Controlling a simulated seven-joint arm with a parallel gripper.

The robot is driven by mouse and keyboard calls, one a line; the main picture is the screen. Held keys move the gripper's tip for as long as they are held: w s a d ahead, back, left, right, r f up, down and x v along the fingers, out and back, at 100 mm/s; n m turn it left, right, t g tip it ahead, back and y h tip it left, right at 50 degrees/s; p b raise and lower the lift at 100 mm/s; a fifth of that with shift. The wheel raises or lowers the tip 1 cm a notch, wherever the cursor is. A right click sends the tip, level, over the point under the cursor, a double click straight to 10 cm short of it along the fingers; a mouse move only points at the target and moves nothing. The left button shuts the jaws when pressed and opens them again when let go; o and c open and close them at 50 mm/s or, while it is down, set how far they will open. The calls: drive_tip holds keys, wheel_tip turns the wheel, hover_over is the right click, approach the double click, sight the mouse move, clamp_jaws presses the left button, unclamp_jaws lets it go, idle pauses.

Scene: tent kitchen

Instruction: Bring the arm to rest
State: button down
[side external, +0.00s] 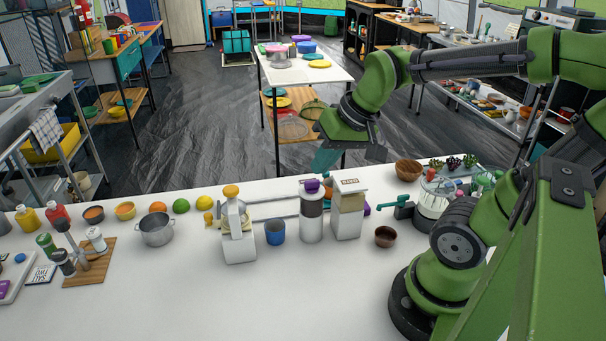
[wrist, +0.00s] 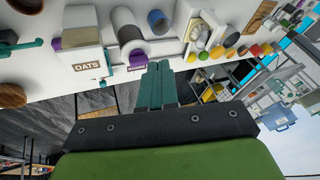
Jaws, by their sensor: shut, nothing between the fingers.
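My gripper (side external: 324,164) hangs in the air near the far edge of the white table (side external: 330,300), pointing down and a little left in the side external view. Its teal fingers are together with nothing between them. In the wrist view the closed fingers (wrist: 158,82) stick up from the dark mounting plate. My green arm reaches up from its base at the right and bends over to the gripper. The gripper appears apart from everything around it.
An oats container (side external: 347,222), a canister (side external: 311,222) with a purple lid, a blue cup (side external: 275,233) and a white appliance (side external: 239,247) stand near the gripper in the picture. A wooden bowl (side external: 408,170) and a small brown bowl (side external: 386,237) are to the right. The table's front is clear.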

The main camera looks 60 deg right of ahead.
drive_tip(key=s+a, duration=0.1)
drive_tip(key=a+r+n+t, duration=0.1)
drive_tip(key=a, duration=0.1)
drive_tip(key=s+a+r+n+y, duration=0.1)
drive_tip(key=shift+s+a+r+t, duration=0.2)
drive_tip(key=shift+s+a+t, duration=0.1)
drive_tip(key=shift+a, duration=0.05)
idle(0.5)
